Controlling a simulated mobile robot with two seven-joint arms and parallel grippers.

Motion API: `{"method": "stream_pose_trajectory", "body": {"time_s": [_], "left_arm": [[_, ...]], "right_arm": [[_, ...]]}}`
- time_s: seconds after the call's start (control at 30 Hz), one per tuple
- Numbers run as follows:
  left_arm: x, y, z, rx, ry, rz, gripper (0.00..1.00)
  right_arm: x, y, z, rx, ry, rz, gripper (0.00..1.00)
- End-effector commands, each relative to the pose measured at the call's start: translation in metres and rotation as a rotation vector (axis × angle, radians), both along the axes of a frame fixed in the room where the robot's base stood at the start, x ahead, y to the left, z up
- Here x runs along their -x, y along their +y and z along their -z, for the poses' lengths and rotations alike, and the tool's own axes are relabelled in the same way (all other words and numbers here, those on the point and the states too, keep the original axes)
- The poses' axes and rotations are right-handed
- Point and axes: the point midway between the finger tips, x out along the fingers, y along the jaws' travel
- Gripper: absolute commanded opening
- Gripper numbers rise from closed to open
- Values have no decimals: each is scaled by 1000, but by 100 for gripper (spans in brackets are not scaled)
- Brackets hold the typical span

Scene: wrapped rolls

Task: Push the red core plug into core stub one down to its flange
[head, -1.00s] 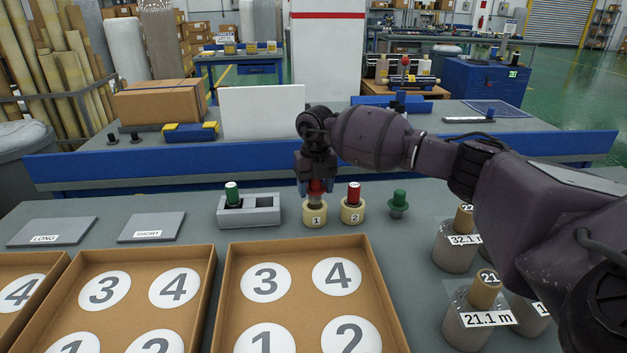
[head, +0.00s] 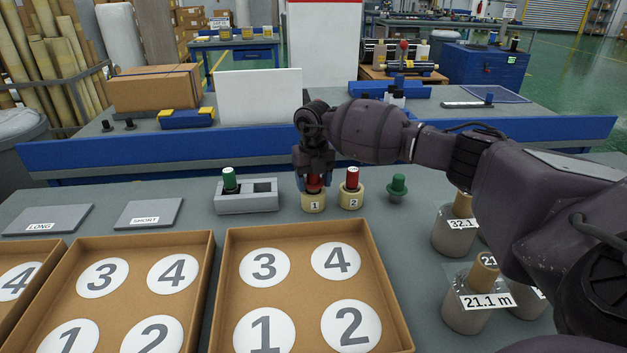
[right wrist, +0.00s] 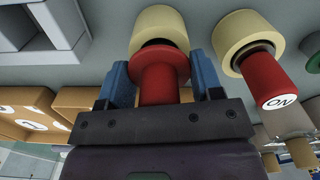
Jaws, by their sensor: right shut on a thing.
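The red core plug (head: 314,182) stands over core stub one (head: 314,203), a cream ring marked 1. My right gripper (head: 315,177) is shut on the plug from above. In the right wrist view the plug's wide flange (right wrist: 160,67) sits between the blue fingers, close to the cream rim of stub one (right wrist: 160,22). A dark strip of the stub's opening shows beside the flange; whether the flange touches the rim I cannot tell. The plug looks roughly in line with the stub. My left gripper is not in view.
Core stub two (head: 350,200) holds another red plug (head: 352,178) close on the right. A green plug (head: 398,185) stands farther right. A grey holder (head: 262,196) with a green plug is at left. A cardboard tray (head: 225,290) lies in front; wrapped rolls (head: 455,238) stand at right.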

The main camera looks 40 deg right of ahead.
Motion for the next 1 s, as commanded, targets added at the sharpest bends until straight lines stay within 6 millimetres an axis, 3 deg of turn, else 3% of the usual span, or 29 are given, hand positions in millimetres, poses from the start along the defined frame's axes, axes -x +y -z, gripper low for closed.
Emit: {"method": "stream_pose_trajectory", "body": {"time_s": [1.0], "left_arm": [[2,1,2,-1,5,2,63]], "right_arm": [[0,0,7,0,-1,0,37]]}}
